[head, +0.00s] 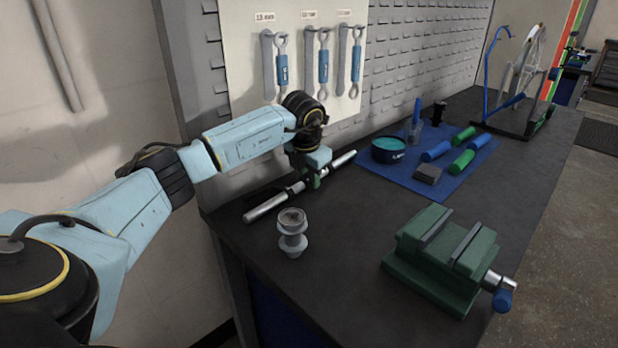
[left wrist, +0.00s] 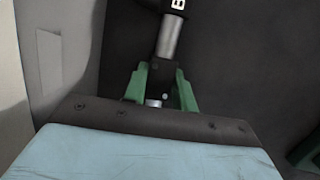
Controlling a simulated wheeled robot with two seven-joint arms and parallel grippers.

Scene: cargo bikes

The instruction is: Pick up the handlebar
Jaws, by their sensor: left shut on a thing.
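The handlebar (head: 266,208) is a straight silver tube with a dark middle part, lying along the back left of the dark workbench near the wall. My left gripper (head: 314,180) reaches down over its middle from the left and is shut on it. In the left wrist view the green fingers (left wrist: 162,92) stand on both sides of the dark middle part, and the silver tube of the handlebar (left wrist: 170,38) runs up out of them. I cannot tell whether the bar is clear of the bench. My right gripper is in neither view.
A grey metal hub-like part (head: 292,234) stands just in front of the bar. A green vise (head: 432,262) is at the front right. A blue mat (head: 398,176) with a teal tin (head: 388,150) and green and blue grips lies behind. Wrenches (head: 323,66) hang on the wall board.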

